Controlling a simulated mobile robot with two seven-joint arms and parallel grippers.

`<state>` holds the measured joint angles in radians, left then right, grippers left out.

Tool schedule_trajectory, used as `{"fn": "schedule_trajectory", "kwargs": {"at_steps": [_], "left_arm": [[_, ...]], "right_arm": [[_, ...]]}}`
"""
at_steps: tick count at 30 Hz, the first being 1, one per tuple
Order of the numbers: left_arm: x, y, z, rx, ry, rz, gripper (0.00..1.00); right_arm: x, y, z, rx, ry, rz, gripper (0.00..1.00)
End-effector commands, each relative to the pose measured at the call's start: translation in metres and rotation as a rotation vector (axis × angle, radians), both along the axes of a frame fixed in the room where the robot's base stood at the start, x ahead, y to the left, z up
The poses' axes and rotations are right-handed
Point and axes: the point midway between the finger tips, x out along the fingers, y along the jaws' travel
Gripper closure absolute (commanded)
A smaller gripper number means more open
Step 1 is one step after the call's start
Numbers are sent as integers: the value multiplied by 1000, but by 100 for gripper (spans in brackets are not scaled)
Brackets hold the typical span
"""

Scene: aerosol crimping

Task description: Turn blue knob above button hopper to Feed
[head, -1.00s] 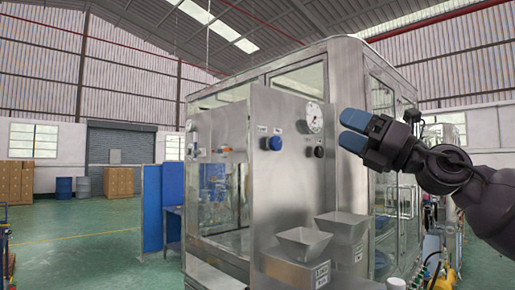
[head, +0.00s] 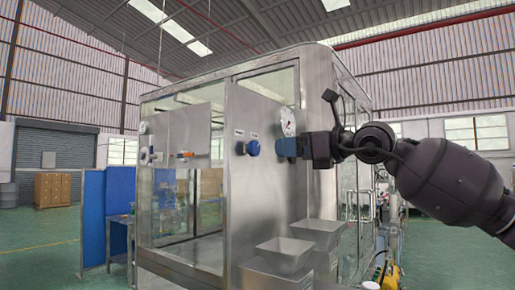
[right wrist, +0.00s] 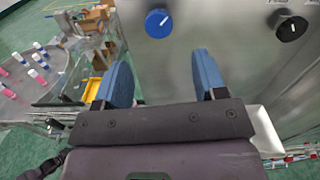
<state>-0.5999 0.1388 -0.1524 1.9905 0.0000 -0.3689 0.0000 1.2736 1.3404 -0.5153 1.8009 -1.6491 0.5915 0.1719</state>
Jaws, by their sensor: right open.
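The blue knob (head: 253,148) is on the steel front panel of the machine, above two hoppers. It also shows in the right wrist view (right wrist: 158,23), with a short white mark at its upper right. My right gripper (head: 286,147) is just right of the blue knob in the head view, in front of the panel. In the right wrist view my right gripper (right wrist: 162,60) is open and empty, its blue fingers apart, with the knob beyond the gap and not touched. The label text is too small to read. My left gripper is not in view.
A black knob (right wrist: 290,28) is right of the blue one in the wrist view. A round gauge (head: 287,121) sits above. Steel hoppers (head: 287,253) (head: 317,232) stick out below. Glass cabinet walls and a blue partition (head: 94,218) stand at the left.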

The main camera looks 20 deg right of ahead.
Motion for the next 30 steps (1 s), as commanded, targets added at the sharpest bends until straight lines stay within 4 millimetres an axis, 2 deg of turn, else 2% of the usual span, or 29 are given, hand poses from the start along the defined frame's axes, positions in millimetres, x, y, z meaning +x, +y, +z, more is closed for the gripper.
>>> {"fn": "schedule_trajectory", "kwargs": {"at_steps": [6, 15, 21, 29, 30], "left_arm": [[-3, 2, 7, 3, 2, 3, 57], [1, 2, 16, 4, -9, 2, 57], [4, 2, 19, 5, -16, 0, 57], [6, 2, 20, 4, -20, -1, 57], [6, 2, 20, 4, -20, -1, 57]], "right_arm": [[29, 25, 3, 1, -1, 3, 35], [61, 48, 2, 2, -2, 2, 35], [68, 54, 0, 1, 0, 1, 35], [69, 54, 0, 1, 0, 1, 35], [69, 54, 0, 1, 0, 1, 41]]}}
